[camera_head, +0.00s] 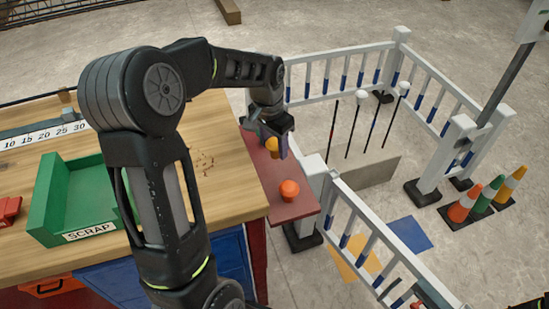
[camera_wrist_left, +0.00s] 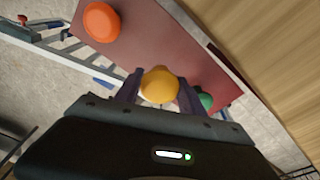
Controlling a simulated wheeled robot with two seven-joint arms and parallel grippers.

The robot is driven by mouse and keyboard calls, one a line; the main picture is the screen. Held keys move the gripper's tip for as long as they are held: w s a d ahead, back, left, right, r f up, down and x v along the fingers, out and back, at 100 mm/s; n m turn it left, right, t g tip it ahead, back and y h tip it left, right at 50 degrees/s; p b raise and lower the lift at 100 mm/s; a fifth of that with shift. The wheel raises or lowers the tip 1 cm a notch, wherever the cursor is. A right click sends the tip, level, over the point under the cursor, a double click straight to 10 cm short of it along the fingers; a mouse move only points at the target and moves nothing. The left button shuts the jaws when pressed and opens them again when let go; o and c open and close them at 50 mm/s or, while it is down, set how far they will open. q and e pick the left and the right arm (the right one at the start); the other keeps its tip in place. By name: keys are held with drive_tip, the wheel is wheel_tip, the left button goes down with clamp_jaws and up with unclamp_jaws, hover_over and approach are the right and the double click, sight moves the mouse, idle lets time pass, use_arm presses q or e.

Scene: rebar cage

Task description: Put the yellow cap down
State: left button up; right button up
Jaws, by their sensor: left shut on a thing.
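The yellow cap (camera_head: 272,144) is between the fingers of my left gripper (camera_head: 276,150). In the left wrist view the yellow cap (camera_wrist_left: 160,84) shows between the two dark fingers of the left gripper (camera_wrist_left: 158,92), which is shut on it. The gripper is over the dark red shelf (camera_head: 268,170) at the table's right end; whether the cap touches the shelf I cannot tell. An orange cap (camera_head: 289,190) sits on the shelf nearer the front, and it also shows in the left wrist view (camera_wrist_left: 102,22). A green cap (camera_wrist_left: 206,101) is partly hidden beside the right finger. My right gripper is not in view.
A green SCRAP tray (camera_head: 85,200) and a number strip (camera_head: 45,132) are on the wooden table (camera_head: 215,130). A white fence (camera_head: 350,65) stands beyond the shelf, with several upright rods inside. Coloured cones (camera_head: 487,196) stand at the right.

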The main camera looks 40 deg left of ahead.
sight(273, 143)
use_arm(q)
drive_tip(key=shift+f, duration=2.5)
drive_tip(key=shift+f, duration=0.1)
drive_tip(key=o, duration=1.3)
drive_tip(key=r, duration=0.4)
drive_tip(key=s+r, duration=0.1)
drive_tip(key=r, duration=0.7)
drive_tip(key=shift+s+r+p, duration=0.1)
drive_tip(key=shift+s+p, duration=0.1)
drive_tip(key=shift+p, duration=0.15)
